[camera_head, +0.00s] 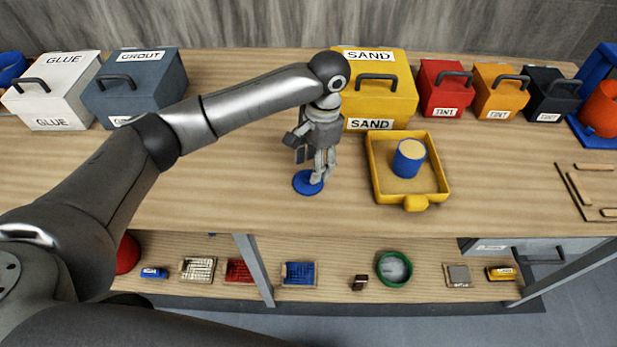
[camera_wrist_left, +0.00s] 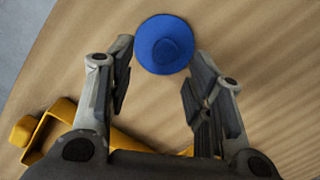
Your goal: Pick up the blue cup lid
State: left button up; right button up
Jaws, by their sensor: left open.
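The blue cup lid (camera_head: 307,183) is a flat round disc lying on the wooden workbench, left of the yellow sand tray. In the left wrist view the lid (camera_wrist_left: 164,45) shows from above with a raised middle, between and just beyond the fingertips. My left gripper (camera_head: 317,174) points down over the lid and hides part of it. In the left wrist view the left gripper (camera_wrist_left: 160,85) is open and empty, with a finger on either side. I cannot tell its exact height above the lid. My right gripper is not in view.
The yellow tray (camera_head: 440,190) holds sand and a blue cup (camera_head: 408,158) filled with sand. A yellow SAND box (camera_head: 388,92), GROUT box (camera_head: 135,90) and GLUE box (camera_head: 55,95) stand behind. The bench is clear left of the lid. A lower shelf (camera_head: 330,285) holds small items.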

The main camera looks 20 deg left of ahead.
aim_at(308, 174)
pick_arm(q)
jog(key=f, duration=0.2)
jog(key=a+f+p, duration=0.1)
jog(key=shift+s+f, duration=0.3)
jog(key=shift+f, duration=0.1)
jog(key=shift+c, duration=0.7)
jog(key=c, duration=0.7)
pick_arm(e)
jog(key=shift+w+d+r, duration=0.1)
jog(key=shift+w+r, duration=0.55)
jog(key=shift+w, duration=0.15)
